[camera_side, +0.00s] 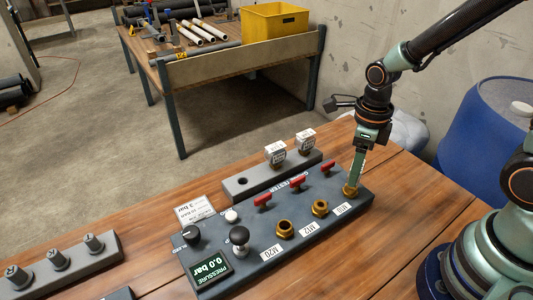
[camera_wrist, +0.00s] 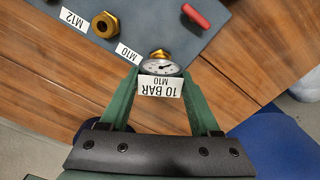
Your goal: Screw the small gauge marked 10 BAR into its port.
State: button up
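The 10 BAR gauge (camera_wrist: 160,68) has a round white dial and a white tag reading 10 BAR M10. My gripper (camera_wrist: 161,80) has its green fingers on either side of it, and the gauge sits between the tips. The brass M10 port (camera_side: 350,190) is at the right end of the dark panel (camera_side: 245,258). In the side view my gripper (camera_side: 354,179) points down right over this port, and its fingers hide the gauge. In the wrist view brass shows just beyond the dial; I cannot tell whether the threads are engaged.
Brass M12 (camera_side: 320,207) and M20 (camera_side: 285,229) ports stand left of M10, with red valve handles (camera_side: 298,182) behind. A grey rack (camera_side: 241,186) holds two white-tagged gauges and has an empty hole. The display (camera_side: 211,269) reads 0.0 bar. Wooden table right of the panel is clear.

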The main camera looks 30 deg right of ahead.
jog(key=shift+o, duration=1)
jog(key=shift+r, duration=0.1)
jog(key=shift+r, duration=1.9)
jog(key=n, duration=0.4)
jog(key=shift+n, duration=1)
